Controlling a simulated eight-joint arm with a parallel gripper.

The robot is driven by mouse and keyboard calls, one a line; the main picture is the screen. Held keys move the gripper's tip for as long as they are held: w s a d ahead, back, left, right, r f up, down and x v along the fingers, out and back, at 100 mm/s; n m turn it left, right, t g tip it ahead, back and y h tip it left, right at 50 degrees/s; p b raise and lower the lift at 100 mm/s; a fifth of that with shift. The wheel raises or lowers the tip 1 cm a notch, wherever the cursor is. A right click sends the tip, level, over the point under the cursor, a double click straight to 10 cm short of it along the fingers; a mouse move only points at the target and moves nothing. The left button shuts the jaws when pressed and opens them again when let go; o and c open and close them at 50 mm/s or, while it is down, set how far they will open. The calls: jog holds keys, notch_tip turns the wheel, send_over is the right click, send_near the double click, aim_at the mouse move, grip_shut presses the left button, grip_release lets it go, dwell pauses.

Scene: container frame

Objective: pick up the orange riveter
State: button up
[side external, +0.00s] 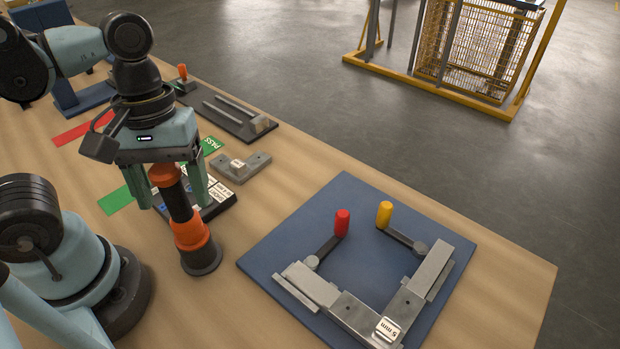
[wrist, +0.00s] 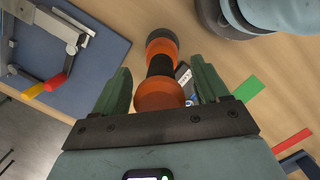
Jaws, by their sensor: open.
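The orange riveter (side external: 190,235) stands upright, slightly tilted in the picture, on the wooden table. It has orange top and lower sections, a black middle and a dark base. My gripper (side external: 168,197) points down over it, with the green fingers on either side of its upper part. In the wrist view the riveter (wrist: 160,92) lies between the two fingers of my gripper (wrist: 160,85), with a visible gap on both sides. The gripper is open.
A blue board (side external: 330,190) with metal bars and red and yellow handled clamps lies to the right. A black block with labels (side external: 215,200) sits close behind the riveter. A grey metal bracket (side external: 240,166) lies farther back. Bare table (side external: 240,225) separates the riveter from the blue board.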

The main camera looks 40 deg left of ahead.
jog(key=shift+f, duration=0.3)
jog(key=shift+c, duration=0.2)
jog(key=c, duration=1.1)
jog(key=shift+r, duration=0.1)
jog(key=shift+r, duration=4.95)
